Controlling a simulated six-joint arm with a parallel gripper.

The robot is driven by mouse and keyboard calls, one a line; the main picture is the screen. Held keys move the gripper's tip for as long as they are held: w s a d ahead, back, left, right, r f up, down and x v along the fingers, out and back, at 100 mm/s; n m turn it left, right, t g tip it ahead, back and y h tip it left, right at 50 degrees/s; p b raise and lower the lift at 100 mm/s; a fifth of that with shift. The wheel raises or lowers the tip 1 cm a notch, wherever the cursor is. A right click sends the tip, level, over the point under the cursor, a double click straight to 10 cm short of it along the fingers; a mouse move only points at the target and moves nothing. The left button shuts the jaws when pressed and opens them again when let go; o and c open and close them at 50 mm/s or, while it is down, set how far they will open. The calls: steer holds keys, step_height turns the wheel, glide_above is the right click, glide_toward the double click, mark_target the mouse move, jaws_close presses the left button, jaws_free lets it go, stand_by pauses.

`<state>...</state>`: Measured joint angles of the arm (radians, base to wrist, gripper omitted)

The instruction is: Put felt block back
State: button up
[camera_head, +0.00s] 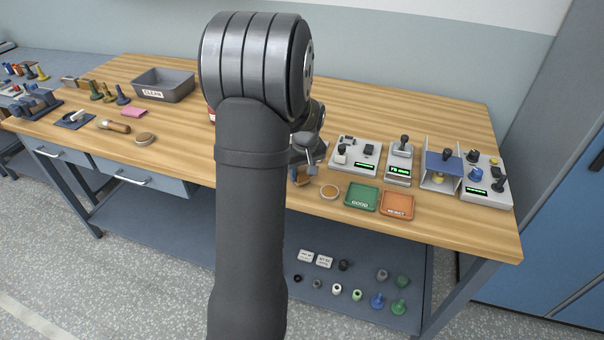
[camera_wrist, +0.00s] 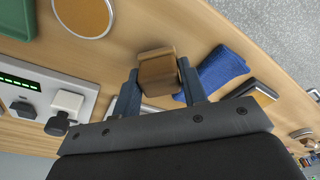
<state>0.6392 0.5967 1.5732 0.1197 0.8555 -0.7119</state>
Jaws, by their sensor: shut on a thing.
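A brown block (camera_wrist: 158,72), which I take to be the felt block, sits between the two fingers of my gripper (camera_wrist: 160,88) in the wrist view. The fingers are shut on its sides, and its far end sticks out past the tips. Below it is the bare wooden bench top; I cannot tell the exact height. In the head view my arm hides most of the gripper, and only a small brown part of what looks like the block (camera_head: 301,183) shows near the bench's front edge.
A round cork-coloured disc (camera_head: 329,191), a green GOOD tray (camera_head: 361,198) and an orange tray (camera_head: 397,204) lie to the right. Grey instrument boxes (camera_head: 355,155) stand behind them. In the wrist view a blue cloth (camera_wrist: 222,70) lies close right of the fingers, beside a dark flat item (camera_wrist: 252,92).

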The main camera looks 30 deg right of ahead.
steer(key=shift+f, duration=0.4)
steer(key=shift+f, duration=0.15)
steer(key=o, duration=0.9)
steer(key=shift+o, duration=0.2)
step_height(320, 180, up, 12)
steer(key=s, duration=0.2)
